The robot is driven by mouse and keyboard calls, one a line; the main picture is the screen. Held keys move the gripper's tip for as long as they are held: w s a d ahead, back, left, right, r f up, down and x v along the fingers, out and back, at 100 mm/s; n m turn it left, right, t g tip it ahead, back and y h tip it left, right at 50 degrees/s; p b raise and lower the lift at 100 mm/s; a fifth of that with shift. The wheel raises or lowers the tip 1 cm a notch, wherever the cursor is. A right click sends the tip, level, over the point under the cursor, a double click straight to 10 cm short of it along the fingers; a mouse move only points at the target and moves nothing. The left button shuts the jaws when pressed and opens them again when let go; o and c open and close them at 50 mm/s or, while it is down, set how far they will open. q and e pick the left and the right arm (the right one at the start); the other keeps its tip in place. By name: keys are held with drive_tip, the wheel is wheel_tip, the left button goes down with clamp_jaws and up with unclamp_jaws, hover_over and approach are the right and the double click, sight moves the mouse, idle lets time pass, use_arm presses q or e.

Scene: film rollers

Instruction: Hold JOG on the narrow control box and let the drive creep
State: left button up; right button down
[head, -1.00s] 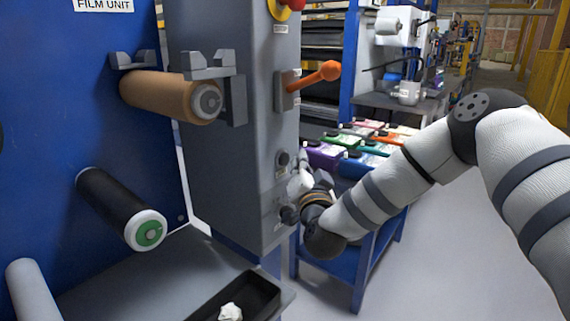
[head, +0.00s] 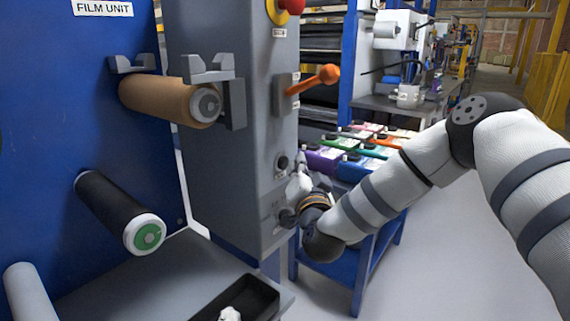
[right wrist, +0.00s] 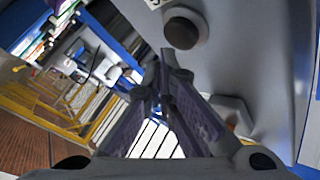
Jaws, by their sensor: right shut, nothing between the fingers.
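The narrow control box (head: 230,135) is a tall grey cabinet beside the blue film unit. Its front edge face carries a black round button (head: 282,162) and, lower down, a dark knob (head: 288,217); their labels are too small to read. My right gripper (head: 296,185) is at this face, between the two controls, partly hidden by my own wrist. In the right wrist view its fingers (right wrist: 166,62) are shut and empty, their tips close to a dark round button (right wrist: 182,28). I cannot tell whether they touch it. My left gripper is out of view.
Above on the box are an orange lever (head: 318,78) and a red stop button (head: 290,5). A brown roll (head: 165,97) and a black roller (head: 110,205) stick out at left. A blue table with coloured boxes (head: 355,165) stands behind my arm. Floor at right is clear.

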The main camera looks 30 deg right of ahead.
idle(0.4)
drive_tip(key=shift+w+a, duration=0.15)
drive_tip(key=shift+w, duration=0.25)
drive_tip(key=shift+w+a, duration=0.2)
drive_tip(key=shift+w, duration=0.25)
idle(0.5)
idle(2.8)
drive_tip(key=shift+s+d+p, duration=0.35)
drive_tip(key=shift+s+p, duration=0.05)
drive_tip(key=shift+s, duration=0.45)
